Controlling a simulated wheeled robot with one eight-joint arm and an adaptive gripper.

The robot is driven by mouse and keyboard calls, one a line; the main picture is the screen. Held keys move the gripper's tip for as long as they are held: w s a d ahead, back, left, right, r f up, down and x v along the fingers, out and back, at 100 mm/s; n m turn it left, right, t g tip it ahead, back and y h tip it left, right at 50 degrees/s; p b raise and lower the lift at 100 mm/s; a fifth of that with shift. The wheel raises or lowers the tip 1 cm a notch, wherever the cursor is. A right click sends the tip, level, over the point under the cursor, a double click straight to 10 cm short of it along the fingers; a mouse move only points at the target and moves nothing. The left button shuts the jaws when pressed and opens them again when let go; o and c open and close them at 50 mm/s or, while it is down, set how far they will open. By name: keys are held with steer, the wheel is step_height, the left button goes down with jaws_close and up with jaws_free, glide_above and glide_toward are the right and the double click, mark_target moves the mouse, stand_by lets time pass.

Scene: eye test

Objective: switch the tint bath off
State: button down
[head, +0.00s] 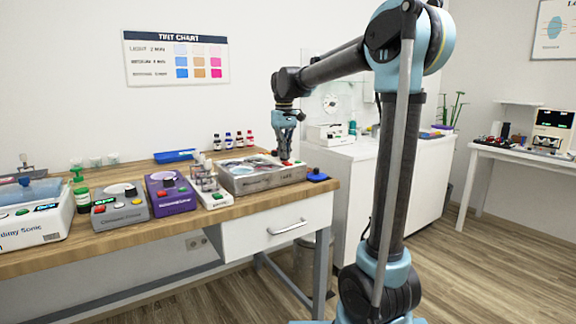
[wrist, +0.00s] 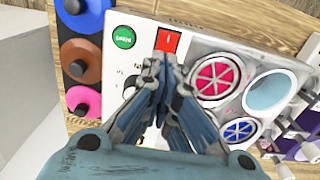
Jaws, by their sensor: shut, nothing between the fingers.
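The tint bath (head: 262,182) is a grey box with round wells in its top, near the right end of the wooden bench. In the wrist view its pale top (wrist: 203,45) carries a green button (wrist: 123,37), a red switch (wrist: 167,40) with a small white mark, and wells with pink, pale blue and blue insides. My gripper (head: 285,158) is shut and empty, pointing down over the bath's right end. In the wrist view its fingertips (wrist: 160,58) are right at the near edge of the red switch. I cannot tell whether they touch it. They hide part of the panel.
A dark holder with blue, brown and pink round pieces (wrist: 80,50) sits beside the bath. Small bottles (head: 228,140) stand behind.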

steer(key=shift+f, duration=0.65)
stand_by(0.5)
step_height(320, 180, up, 7)
stand_by(1.0)
steer(key=shift+s, duration=0.1)
steer(key=s+d+f+m+t, duration=0.1)
steer(key=s+d+f+m, duration=0.1)
steer(key=s+d+f, duration=0.9)
steer(key=s+d+f+m+t, duration=0.1)
steer(key=s+d+f+m, duration=0.2)
steer(key=s+d+f, duration=0.75)
steer(key=s+f+m, duration=0.1)
steer(key=s+f, duration=0.7)
steer(key=s, duration=0.2)
steer(key=shift+m, duration=0.3)
steer(key=shift+s+d, duration=0.1)
